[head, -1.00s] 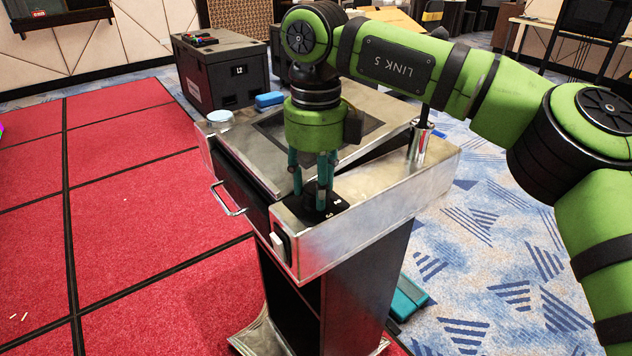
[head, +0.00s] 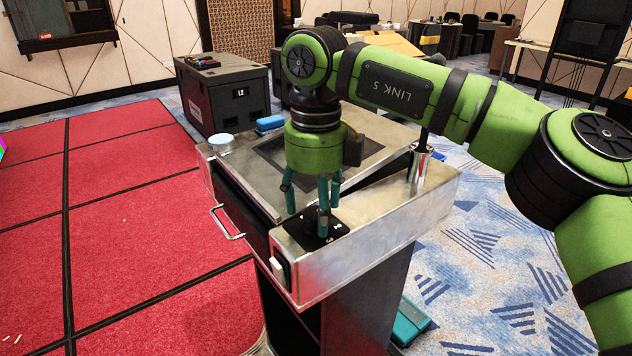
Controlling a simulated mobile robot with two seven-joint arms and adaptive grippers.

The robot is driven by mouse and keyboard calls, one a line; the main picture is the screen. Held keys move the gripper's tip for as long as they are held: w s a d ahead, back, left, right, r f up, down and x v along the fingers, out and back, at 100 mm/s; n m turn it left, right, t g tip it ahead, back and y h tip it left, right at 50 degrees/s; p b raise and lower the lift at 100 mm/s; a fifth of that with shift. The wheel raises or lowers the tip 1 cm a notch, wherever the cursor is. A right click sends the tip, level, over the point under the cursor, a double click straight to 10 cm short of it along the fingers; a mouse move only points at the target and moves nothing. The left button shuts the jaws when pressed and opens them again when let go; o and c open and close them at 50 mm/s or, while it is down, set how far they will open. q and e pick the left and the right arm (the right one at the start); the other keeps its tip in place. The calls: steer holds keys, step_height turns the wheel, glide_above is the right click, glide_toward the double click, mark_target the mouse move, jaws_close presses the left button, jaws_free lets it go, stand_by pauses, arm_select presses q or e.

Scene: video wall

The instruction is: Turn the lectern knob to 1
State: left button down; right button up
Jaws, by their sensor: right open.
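The metal lectern (head: 395,222) stands at the middle of the head view. The knob's black dial plate (head: 338,231) lies on its near corner, with small white marks. The knob itself is mostly hidden by my fingers, and I cannot read which mark it points to. My right gripper (head: 317,215) hangs straight down over the dial with its teal fingers spread. One fingertip is low over the plate; I cannot tell whether it touches the knob. My left gripper is not in view.
On the lectern top are a blue block (head: 270,123), a pale blue round lid (head: 221,141) and a metal cup with a dark stick (head: 419,164). A drawer handle (head: 226,222) juts from its left side. A black case (head: 225,92) stands behind.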

mark_target(316, 213)
step_height(316, 213, up, 12)
steer(key=shift+f, duration=0.25)
stand_by(0.4)
